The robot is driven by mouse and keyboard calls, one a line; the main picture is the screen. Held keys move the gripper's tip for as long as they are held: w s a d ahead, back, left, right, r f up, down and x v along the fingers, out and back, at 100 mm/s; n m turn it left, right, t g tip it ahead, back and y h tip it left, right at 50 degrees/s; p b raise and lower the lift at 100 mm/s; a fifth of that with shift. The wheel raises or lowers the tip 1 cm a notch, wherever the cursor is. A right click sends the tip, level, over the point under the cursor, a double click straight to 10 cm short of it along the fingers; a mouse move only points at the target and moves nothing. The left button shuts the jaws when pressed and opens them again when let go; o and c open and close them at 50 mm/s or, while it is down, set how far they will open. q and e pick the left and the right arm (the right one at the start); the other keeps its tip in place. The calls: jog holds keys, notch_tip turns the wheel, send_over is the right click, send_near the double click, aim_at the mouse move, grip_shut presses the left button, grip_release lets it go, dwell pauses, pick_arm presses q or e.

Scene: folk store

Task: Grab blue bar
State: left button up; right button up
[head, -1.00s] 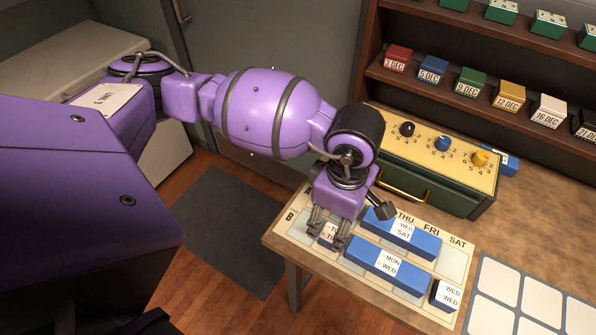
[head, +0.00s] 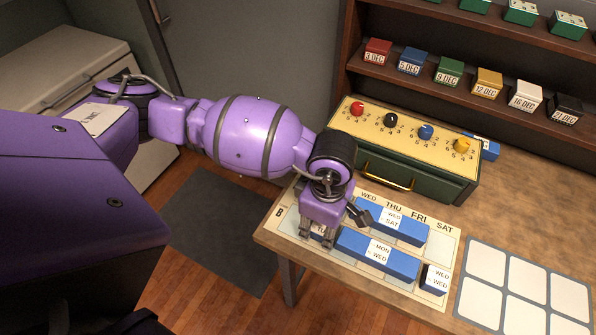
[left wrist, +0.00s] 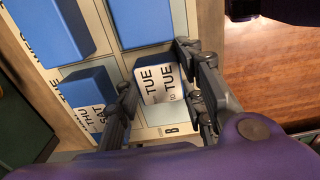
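My left gripper (head: 317,241) points down over this block. In the left wrist view its fingers (left wrist: 158,78) are apart, one on each side of the TUE block. Whether they touch it is unclear. My right gripper is not seen.
A green box with a yellow top and coloured knobs (head: 410,150) stands behind the board. Another blue bar (head: 487,147) lies behind it. A card grid (head: 458,285) lies at the right. Shelves (head: 450,97) hold dated blocks. Brown tabletop right of the box is clear.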

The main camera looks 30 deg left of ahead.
pick_arm(q)
jog(key=shift+w+r, duration=0.1)
jog(key=shift+c, duration=0.9)
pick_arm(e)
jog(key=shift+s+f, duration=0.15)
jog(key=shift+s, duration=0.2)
